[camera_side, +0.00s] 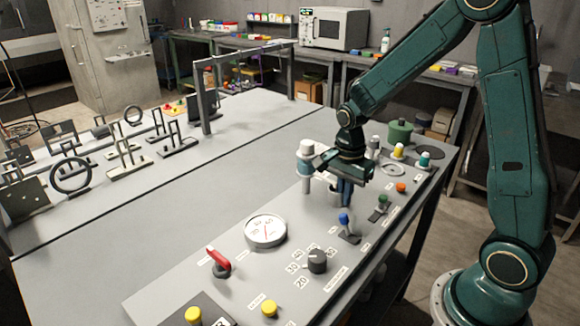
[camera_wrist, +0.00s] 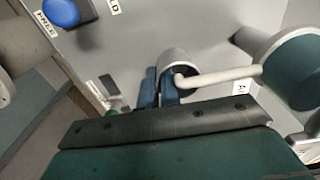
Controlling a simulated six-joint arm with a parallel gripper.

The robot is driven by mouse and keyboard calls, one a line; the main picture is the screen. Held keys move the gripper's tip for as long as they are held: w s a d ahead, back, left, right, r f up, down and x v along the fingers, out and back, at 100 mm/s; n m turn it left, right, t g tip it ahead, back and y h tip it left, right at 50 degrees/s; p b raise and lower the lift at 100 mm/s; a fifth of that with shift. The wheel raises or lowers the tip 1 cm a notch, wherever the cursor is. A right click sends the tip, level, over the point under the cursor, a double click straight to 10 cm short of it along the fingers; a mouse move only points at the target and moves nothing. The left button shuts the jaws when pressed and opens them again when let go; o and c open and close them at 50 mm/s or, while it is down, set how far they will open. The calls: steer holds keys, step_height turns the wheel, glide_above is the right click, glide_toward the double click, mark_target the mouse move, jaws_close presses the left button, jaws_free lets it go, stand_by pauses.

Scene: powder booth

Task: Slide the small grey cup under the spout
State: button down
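The small grey cup (camera_wrist: 173,60) shows in the wrist view, just right of my fingers, touching or very close to them. The white spout (camera_wrist: 222,76) reaches left from the teal-and-white dispenser (camera_wrist: 292,72), and its bent tip appears over the cup's mouth. My gripper (camera_wrist: 158,88) has its two blue fingers close together, with nothing seen between them. In the side view my gripper (camera_side: 345,192) points down low over the panel, right of the dispenser (camera_side: 306,160). There the cup is mostly hidden by the gripper.
A blue knob (camera_side: 344,219) stands in front of my gripper, also in the wrist view (camera_wrist: 61,12). A green knob (camera_side: 383,202) is to the right. A round gauge (camera_side: 265,231) and a red lever (camera_side: 219,260) are nearer the front. A green pot (camera_side: 400,134) is behind.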

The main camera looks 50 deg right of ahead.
mark_target(336, 213)
steer(key=shift+s+a+f+n+y, duration=0.15)
steer(key=shift+a+n+y, duration=0.15)
steer(key=shift+a, duration=1.3)
steer(key=shift+d, duration=0.15)
